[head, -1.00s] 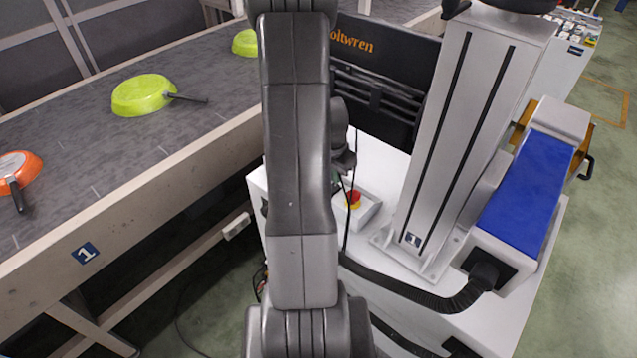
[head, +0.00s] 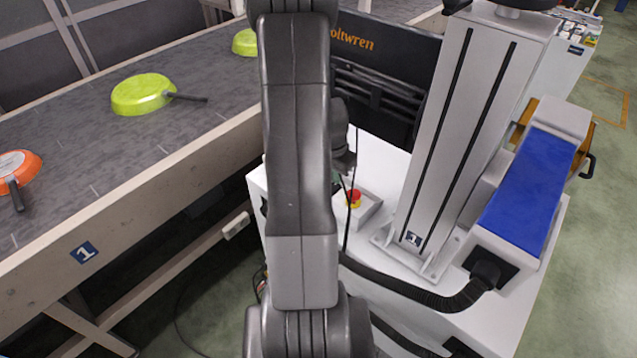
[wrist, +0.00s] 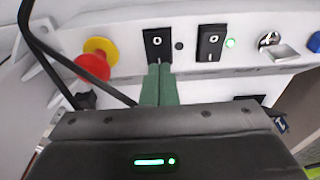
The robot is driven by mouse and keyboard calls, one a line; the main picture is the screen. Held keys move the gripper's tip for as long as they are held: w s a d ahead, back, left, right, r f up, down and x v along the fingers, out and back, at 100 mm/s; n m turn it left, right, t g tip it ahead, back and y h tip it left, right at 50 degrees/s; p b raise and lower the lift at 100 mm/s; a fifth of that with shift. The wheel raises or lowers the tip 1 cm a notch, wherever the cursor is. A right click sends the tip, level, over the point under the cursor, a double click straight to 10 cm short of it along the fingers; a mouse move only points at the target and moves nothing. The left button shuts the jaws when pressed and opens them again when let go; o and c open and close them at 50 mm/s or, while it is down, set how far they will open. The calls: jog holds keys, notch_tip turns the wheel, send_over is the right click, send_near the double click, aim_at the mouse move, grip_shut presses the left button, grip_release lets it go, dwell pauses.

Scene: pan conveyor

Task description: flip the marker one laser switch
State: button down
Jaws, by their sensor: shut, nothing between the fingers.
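Marker one is the white cabinet with a grey column (head: 455,140) labelled 1 and a blue-topped head (head: 525,190). In the wrist view its panel has a left black rocker switch (wrist: 157,45) with a small dark lamp (wrist: 179,46) beside it. A right black rocker switch (wrist: 210,42) has a lit green lamp (wrist: 231,43) beside it. I cannot read which switch is the laser's. My gripper (wrist: 160,67) is shut and empty, its green fingertips at the lower end of the left switch. They seem to touch it or nearly so. In the head view my arm hides the gripper.
A red and yellow emergency stop (wrist: 93,62) is left of the switches, with a dark cable near it. A key switch (wrist: 268,40) is on the right. The conveyor (head: 200,145) at left carries lime pans (head: 142,95) and an orange pan (head: 17,168).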

jog(key=shift+f+b, duration=0.55)
jog(key=shift+f, duration=0.05)
jog(key=shift+r, duration=0.15)
jog(key=shift+r+p, duration=2.1)
jog(key=shift+r, duration=1.35)
jog(key=shift+f, duration=0.1)
jog(key=shift+f+b, duration=2.15)
jog(key=shift+f, duration=1.4)
jog(key=shift+r, duration=0.15)
